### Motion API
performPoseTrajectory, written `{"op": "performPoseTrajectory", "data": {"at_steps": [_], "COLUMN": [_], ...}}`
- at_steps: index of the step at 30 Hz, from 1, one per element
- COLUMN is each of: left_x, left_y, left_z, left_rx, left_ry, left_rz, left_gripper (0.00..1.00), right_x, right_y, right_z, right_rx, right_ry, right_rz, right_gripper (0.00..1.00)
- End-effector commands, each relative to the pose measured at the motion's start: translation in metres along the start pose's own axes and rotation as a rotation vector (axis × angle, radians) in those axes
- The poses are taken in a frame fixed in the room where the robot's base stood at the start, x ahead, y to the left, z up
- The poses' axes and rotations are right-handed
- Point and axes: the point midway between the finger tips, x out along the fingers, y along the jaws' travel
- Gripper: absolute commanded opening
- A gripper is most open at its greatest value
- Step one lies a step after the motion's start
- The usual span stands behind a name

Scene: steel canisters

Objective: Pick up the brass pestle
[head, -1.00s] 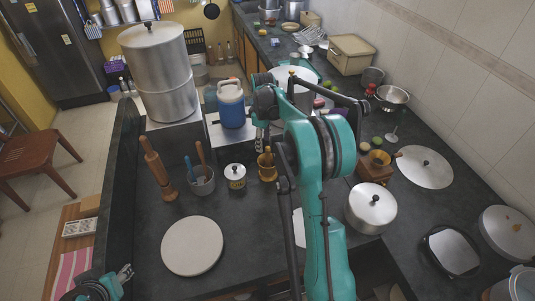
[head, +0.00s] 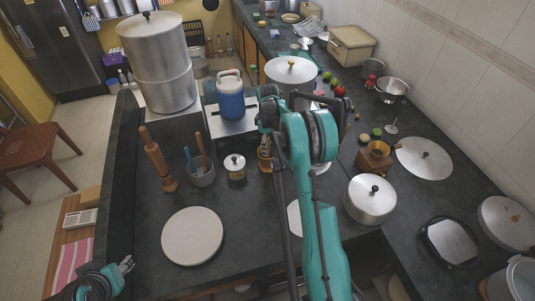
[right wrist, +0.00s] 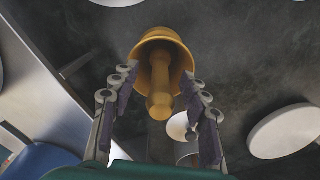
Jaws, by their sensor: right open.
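The brass pestle (right wrist: 160,88) stands in the brass mortar (right wrist: 172,44); in the right wrist view its handle end points toward the camera. In the head view the mortar (head: 265,166) is on the dark counter, partly covered by my right gripper (head: 267,143). That gripper is open above the mortar. In the right wrist view its fingers (right wrist: 160,82) lie on either side of the pestle, with a visible gap on each side. My left gripper (head: 124,268) is low at the left of the head view, away from the mortar; its finger opening is unclear.
A white-lidded jar (head: 235,168) and a grey utensil pot (head: 201,173) stand left of the mortar. A blue jug (head: 231,98) stands behind. A lidded steel pot (head: 370,203) and a wooden grinder (head: 374,160) are to the right. A pale round board (head: 192,236) lies in front.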

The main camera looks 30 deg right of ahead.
Motion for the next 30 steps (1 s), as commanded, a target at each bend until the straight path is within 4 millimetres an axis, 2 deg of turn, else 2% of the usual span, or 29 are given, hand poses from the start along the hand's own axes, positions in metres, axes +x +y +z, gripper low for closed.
{"op": "performPoseTrajectory", "data": {"at_steps": [2,3,6,8,17,20,23,30], "left_x": [-0.001,-0.001,-0.001,-0.001,-0.001,-0.002,-0.005,-0.015], "left_y": [0.0,0.0,0.0,0.0,0.0,0.0,0.0,0.0], "left_z": [0.0,0.0,-0.001,0.0,0.0,-0.001,-0.004,-0.011], "left_rx": [0.0,0.0,0.0,0.0,0.0,0.0,0.0,0.0], "left_ry": [0.0,0.0,0.0,0.0,0.0,0.0,0.0,0.0], "left_rz": [0.0,0.0,0.0,0.0,0.0,0.0,0.0,0.0], "left_gripper": [0.4,0.4,0.4,0.4,0.4,0.4,0.4,0.4], "right_x": [-0.001,-0.001,-0.001,-0.001,-0.002,-0.007,-0.023,-0.074], "right_y": [0.0,0.0,0.0,0.0,0.0,0.0,0.0,0.0], "right_z": [0.0,0.0,0.0,0.0,0.0,0.0,0.0,0.0], "right_rx": [0.0,0.0,0.0,0.0,0.0,0.0,0.0,0.0], "right_ry": [0.0,0.0,0.0,0.0,0.0,0.0,0.0,0.0], "right_rz": [0.0,0.0,0.0,0.0,0.0,0.0,0.0,0.0], "right_gripper": [0.46,0.4,0.14,0.0,0.0,0.0,0.0,0.0]}}
